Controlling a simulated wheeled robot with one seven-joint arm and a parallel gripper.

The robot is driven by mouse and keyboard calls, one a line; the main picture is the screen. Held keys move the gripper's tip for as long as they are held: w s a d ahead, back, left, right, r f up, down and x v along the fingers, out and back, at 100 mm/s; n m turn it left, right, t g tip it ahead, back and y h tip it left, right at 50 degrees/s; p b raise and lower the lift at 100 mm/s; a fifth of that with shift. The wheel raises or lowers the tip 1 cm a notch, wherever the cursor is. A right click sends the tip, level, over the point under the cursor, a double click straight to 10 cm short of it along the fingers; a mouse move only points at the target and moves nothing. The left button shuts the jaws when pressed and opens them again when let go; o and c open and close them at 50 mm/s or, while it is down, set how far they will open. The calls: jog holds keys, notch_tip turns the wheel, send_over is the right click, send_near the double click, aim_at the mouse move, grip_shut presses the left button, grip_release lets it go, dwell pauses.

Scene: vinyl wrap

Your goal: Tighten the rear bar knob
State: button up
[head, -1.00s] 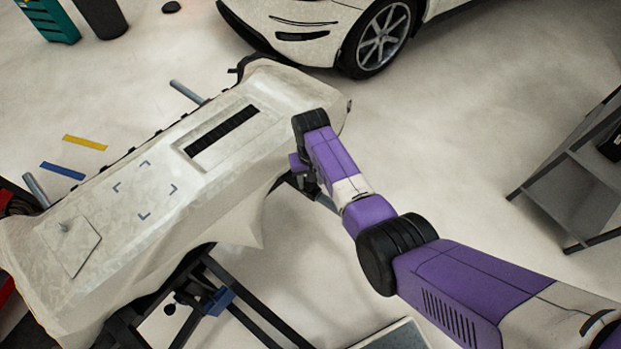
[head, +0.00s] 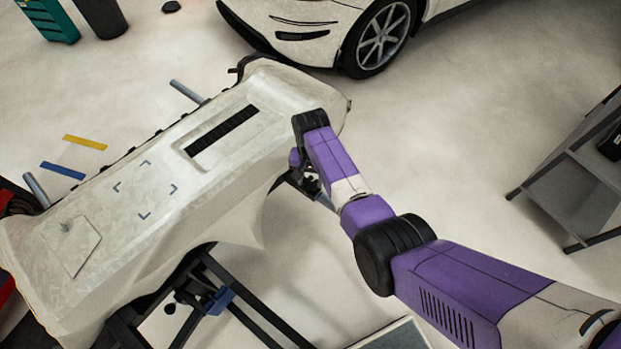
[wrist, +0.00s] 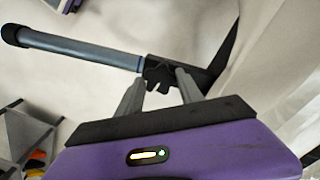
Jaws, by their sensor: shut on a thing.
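In the wrist view the two grey fingers of my gripper (wrist: 159,84) stand on either side of a dark lobed knob (wrist: 158,73) and are shut on it. The knob sits at the inner end of a grey bar (wrist: 85,51) with a black end cap. A black bracket (wrist: 208,77) adjoins it, beside the pale draped cover. In the head view my arm reaches to the near side of the white covered bumper (head: 215,195), toward its far end. My wrist mostly hides the fingers and knob there. Part of the grey bar (head: 325,201) shows beside my arm.
The black stand (head: 200,290) with a blue clamp (head: 217,299) supports the bumper. A white car (head: 320,32) is parked at the back. A grey shelf cart (head: 575,185) stands at the right. Clear floor lies between cart and bumper.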

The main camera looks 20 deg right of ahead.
aim_at(311, 182)
jog(key=o, duration=1.4)
jog(key=shift+r, duration=0.1)
notch_tip(311, 182, up, 8)
jog(key=shift+f, duration=0.2)
